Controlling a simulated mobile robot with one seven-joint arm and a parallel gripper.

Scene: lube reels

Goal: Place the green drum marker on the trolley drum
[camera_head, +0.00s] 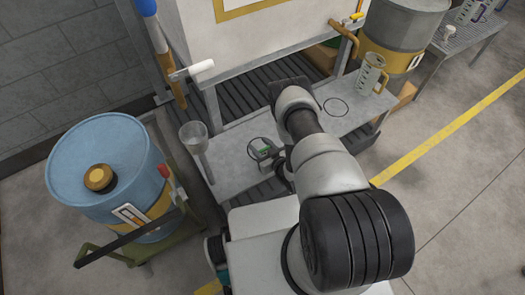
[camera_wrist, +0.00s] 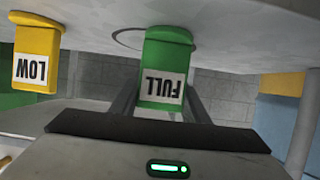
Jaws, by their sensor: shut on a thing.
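The green drum marker (camera_wrist: 165,60) carries the word FULL and shows in the wrist view, which is upside down. My gripper (camera_wrist: 160,100) is shut on it, one finger on each side. The marker is at the grey bench top; I cannot tell whether it touches it. In the head view, the green marker (camera_head: 265,152) is small beside my gripper (camera_head: 276,163), partly hidden by it. A yellow marker reading LOW (camera_wrist: 36,58) stands beside it in the wrist view. The trolley drum (camera_head: 105,160) is blue with a yellow band, upright on a green trolley (camera_head: 105,250) at left.
A brown-yellow cap (camera_head: 100,178) sits on the drum top. A funnel (camera_head: 194,137) stands between drum and bench (camera_head: 232,150). A clear jug (camera_head: 371,74) stands on the bench's right part. A grey drum (camera_head: 403,28) stands behind. Open floor (camera_head: 460,190) lies at right.

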